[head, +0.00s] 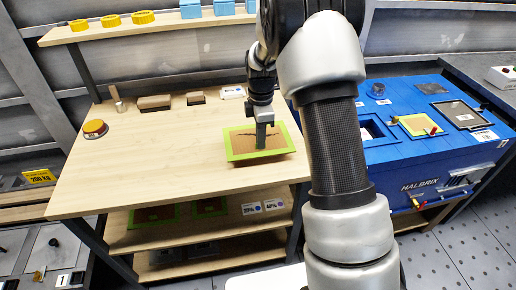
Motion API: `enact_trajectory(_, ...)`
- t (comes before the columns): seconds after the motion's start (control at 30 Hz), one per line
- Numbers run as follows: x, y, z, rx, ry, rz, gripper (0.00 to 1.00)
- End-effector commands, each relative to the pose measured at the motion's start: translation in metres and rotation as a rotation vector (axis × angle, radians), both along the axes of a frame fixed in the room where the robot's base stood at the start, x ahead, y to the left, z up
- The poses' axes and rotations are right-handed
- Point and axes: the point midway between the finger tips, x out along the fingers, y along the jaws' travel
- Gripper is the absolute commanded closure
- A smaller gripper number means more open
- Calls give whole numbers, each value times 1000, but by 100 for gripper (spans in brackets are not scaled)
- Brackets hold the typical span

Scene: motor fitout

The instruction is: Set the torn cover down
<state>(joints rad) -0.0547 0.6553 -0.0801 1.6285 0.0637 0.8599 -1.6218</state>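The torn cover (243,147) is a flat brown panel in a bright green frame, with a dark jagged tear across it. It is at the right part of the wooden bench top (170,175), low over the surface or touching it; I cannot tell which. My gripper (261,144) points down at the middle of the cover. Its fingers look close together and appear shut on the cover, but the grip point itself is hidden.
A blue HALBRIX unit (408,172) with openings and a green-framed plate (417,125) stands to the right. A yellow-topped button (95,128) and brown blocks (154,102) are at the bench's left and back. The bench's front left is clear. Shelves below hold green-framed covers (157,214).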

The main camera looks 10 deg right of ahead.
Motion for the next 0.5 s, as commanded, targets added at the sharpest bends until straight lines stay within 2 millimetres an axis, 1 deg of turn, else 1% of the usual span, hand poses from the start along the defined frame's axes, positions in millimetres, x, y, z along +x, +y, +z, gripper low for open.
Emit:
enact_trajectory(0.13, 0, 0, -16, 0, 1, -1, 100)
enact_trajectory(0.23, 0, 1, -32, 0, 2, 1, 100)
enact_trajectory(0.3, 0, 1, -37, 0, 1, 1, 100)
enact_trajectory(0.5, 0, 0, -37, 0, -1, 0, 100)
